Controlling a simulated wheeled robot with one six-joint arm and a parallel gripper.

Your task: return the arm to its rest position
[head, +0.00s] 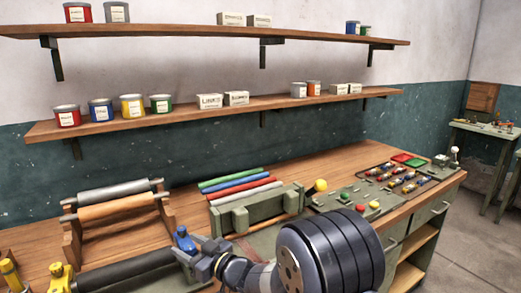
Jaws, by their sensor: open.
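My gripper (205,254) is at the lower middle of the head view, at the end of my dark arm, which comes in from the lower right. Its jaws point left and are open. They are over the front part of the wooden workbench (330,160), close to a blue-topped clamp (184,240) in the picture. I cannot tell whether they touch it. I see nothing held between the jaws. The large round arm joint hides part of the bench front.
A roll stand (68,240) and a dark roller (125,268) stand at left. Behind my gripper are coloured rods (230,179) and a green wooden box (262,215). A control panel (345,196) with a yellow ball knob is at right. Two wall shelves (190,107) (200,33) hold cans and boxes.

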